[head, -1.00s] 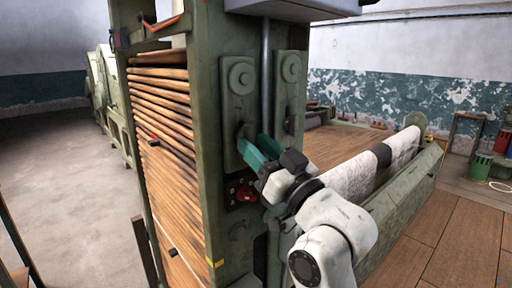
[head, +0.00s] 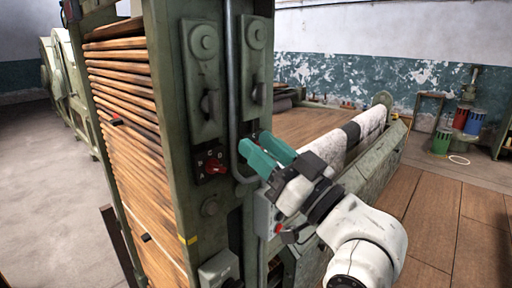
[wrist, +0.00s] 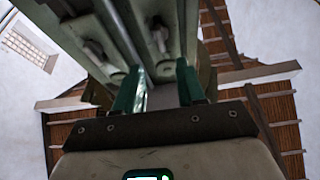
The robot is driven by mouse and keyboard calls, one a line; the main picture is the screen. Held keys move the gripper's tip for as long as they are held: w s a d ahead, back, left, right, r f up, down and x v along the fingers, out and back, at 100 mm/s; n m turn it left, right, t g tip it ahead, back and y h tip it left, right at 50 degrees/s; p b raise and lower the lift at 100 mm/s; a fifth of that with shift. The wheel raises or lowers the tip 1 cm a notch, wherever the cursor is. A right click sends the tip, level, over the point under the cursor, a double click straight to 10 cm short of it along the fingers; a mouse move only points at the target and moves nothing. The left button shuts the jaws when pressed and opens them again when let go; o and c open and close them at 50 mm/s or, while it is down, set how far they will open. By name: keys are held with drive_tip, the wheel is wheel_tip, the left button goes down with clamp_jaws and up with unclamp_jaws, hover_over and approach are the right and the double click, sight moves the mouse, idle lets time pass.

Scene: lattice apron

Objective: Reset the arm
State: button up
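My white arm reaches up from the lower right in the head view. My gripper (head: 262,152) has two teal fingers held apart, with nothing seen between them. It is in front of the green machine frame (head: 172,120), near its right edge and right of a red switch (head: 212,166). In the wrist view the two green fingers (wrist: 160,88) also stand apart, with the machine's post and plates behind them. I cannot tell whether the fingers touch the frame.
Stacked wooden slats (head: 125,110) fill the machine's left side. A pale roll (head: 335,146) lies right of my gripper, behind my arm. Open floor (head: 45,180) lies at left, and wooden flooring (head: 430,215) at right.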

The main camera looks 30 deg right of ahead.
drive_tip(key=s+f+m+g+h, duration=0.15)
drive_tip(key=f+g, duration=0.35)
drive_tip(key=f, duration=0.9)
drive_tip(key=s+f+m+g+h, duration=0.1)
drive_tip(key=s+f+g+h, duration=0.2)
drive_tip(key=f, duration=1.1)
drive_tip(key=s+d+f+g+h, duration=0.1)
drive_tip(key=s+d+f+g, duration=0.1)
drive_tip(key=s+f+g, duration=0.4)
drive_tip(key=s+d+f+m+g+h, duration=0.1)
drive_tip(key=s+f+g, duration=0.5)
drive_tip(key=s+f, duration=0.9)
drive_tip(key=s+d, duration=0.1)
drive_tip(key=s, duration=0.2)
drive_tip(key=shift+d+h, duration=0.35)
